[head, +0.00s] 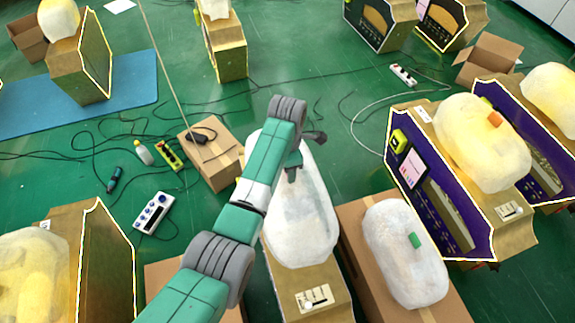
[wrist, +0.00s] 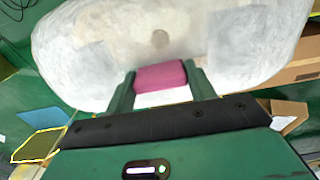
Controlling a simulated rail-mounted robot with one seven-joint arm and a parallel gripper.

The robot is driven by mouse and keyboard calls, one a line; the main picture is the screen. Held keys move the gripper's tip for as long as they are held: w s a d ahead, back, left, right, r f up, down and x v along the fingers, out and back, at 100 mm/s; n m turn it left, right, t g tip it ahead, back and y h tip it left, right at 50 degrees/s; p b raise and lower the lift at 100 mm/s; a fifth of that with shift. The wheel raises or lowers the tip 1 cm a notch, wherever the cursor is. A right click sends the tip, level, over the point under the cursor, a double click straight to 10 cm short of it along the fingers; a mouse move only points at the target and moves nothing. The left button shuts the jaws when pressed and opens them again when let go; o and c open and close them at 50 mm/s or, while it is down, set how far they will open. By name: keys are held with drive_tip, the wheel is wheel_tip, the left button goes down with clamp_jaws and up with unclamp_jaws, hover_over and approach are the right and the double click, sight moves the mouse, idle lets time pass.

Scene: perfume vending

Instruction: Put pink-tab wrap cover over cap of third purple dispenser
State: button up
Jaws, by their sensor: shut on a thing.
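My gripper (head: 293,172) is shut on the pink tab (wrist: 160,76) of a white wrap cover. In the wrist view the white cover (wrist: 90,50) spreads out beyond the fingers. In the head view this cover (head: 302,225) hangs below my gripper, in front of or over the back of a tan-topped box (head: 312,298); I cannot tell whether they touch. The pink tab is hidden there. Two purple-faced dispensers stand at right: the nearer (head: 440,215) bears a yellowish cover (head: 480,145) with an orange tab, and the farther (head: 530,150) bears another cover.
A white cover with a green tab (head: 405,250) lies on a cardboard box (head: 358,215) right of my gripper. Cables, a control box (head: 152,213) and a power strip (head: 403,75) lie on the green floor. Other dispensers stand around.

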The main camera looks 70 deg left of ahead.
drive_tip(key=shift+f+b, duration=2.75)
drive_tip(key=shift+f, duration=2.5)
drive_tip(key=o, duration=1.4)
wheel_tip(320, 180, up, 8)
drive_tip(key=p, duration=0.3)
drive_tip(key=shift+f, duration=0.1)
